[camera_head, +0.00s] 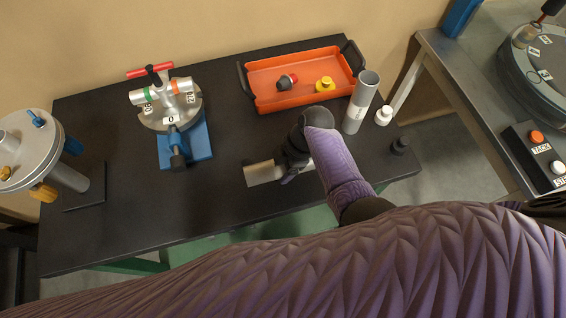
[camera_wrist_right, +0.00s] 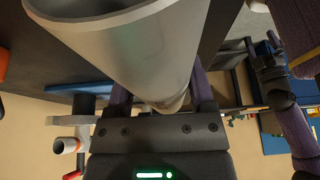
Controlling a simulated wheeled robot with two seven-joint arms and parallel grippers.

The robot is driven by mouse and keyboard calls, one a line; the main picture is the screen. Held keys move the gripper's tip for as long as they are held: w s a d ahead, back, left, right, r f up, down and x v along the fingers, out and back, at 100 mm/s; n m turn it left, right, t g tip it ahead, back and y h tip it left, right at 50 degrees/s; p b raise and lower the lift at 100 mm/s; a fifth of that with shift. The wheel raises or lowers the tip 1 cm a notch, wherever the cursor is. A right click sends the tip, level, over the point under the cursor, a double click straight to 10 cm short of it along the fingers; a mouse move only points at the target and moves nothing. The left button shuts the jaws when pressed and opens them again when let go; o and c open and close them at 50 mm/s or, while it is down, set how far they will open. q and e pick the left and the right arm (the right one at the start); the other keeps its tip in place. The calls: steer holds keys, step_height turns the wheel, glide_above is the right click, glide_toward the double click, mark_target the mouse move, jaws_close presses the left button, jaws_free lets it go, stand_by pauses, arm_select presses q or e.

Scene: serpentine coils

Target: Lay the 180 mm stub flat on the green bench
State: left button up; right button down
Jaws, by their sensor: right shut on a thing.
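A short grey metal pipe stub (camera_head: 263,173) is in my right gripper (camera_head: 292,160), which is shut around its middle. In the head view the stub looks roughly level, over the front part of the black-topped bench with green legs (camera_head: 225,193). I cannot tell whether it touches the top. The stub fills the upper wrist view (camera_wrist_right: 135,50), its open end toward the upper left. No length mark on it is readable. My left gripper is not clearly seen; only purple and dark arm parts show at the right of the wrist view.
A taller grey tube (camera_head: 361,103) stands upright at the bench's right. An orange tray (camera_head: 262,77) behind holds a red-and-black part and a yellow part. A valve fixture on a blue base (camera_head: 199,142) stands left of centre. The bench top between fixture and stub is clear.

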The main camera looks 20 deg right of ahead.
mark_target(283, 174)
stand_by(0.5)
steer(key=shift+f+b, duration=1)
steer(key=shift+f, duration=0.35)
steer(key=shift+f+b, duration=0.55)
steer(key=shift+f, duration=0.1)
jaws_free()
